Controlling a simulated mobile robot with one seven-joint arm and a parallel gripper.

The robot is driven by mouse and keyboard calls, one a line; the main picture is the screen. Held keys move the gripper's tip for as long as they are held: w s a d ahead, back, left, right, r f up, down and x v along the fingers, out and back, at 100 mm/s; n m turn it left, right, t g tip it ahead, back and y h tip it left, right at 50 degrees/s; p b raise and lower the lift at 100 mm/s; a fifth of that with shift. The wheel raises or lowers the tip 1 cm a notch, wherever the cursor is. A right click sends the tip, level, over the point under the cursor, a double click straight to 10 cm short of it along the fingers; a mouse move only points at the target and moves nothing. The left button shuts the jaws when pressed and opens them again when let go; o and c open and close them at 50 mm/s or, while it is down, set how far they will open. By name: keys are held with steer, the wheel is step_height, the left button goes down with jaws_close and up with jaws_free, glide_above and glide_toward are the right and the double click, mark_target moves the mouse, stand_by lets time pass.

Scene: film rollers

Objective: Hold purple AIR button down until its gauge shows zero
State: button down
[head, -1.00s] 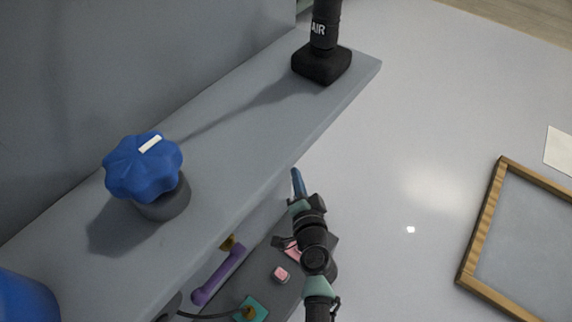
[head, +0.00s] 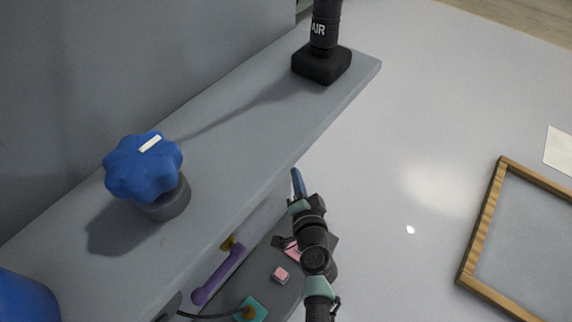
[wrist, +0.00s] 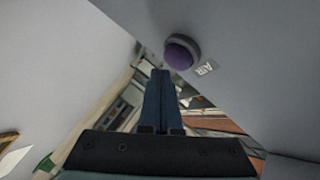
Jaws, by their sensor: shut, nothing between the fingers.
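The purple AIR button (wrist: 179,55) shows in the wrist view, a round dome in a dark collar on a grey face, with a white AIR label (wrist: 205,68) beside it. My gripper (wrist: 160,72) is shut and empty, its blue fingertips just below and left of the button in that picture. I cannot tell whether they touch it; a small gap seems to show. In the head view my gripper (head: 297,172) is beside the front edge of the grey ledge, and the button is hidden. A black post marked AIR (head: 323,30) stands on the ledge's far end; no gauge face is visible.
A blue lobed knob (head: 142,168) stands on the grey ledge (head: 235,130). A purple handle (head: 218,275) and a pink block (head: 281,274) lie low near my arm. A wood-framed panel (head: 487,222) is at right.

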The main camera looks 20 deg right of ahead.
steer(key=shift+w+a, duration=0.3)
steer(key=shift+w+a, duration=0.45)
steer(key=shift+w, duration=0.05)
stand_by(2.9)
steer(key=shift+s+d, duration=0.1)
stand_by(1.9)
steer(key=shift+s+d, duration=0.6)
steer(key=shift+s, duration=0.1)
steer(key=shift+b, duration=0.3)
steer(key=shift+s+d+b, duration=0.4)
steer(key=shift+s+d, duration=0.4)
steer(key=shift+s, duration=0.2)
steer(key=shift+s+d+b, duration=0.4)
steer(key=shift+s+d, duration=0.4)
steer(key=shift+s, duration=0.2)
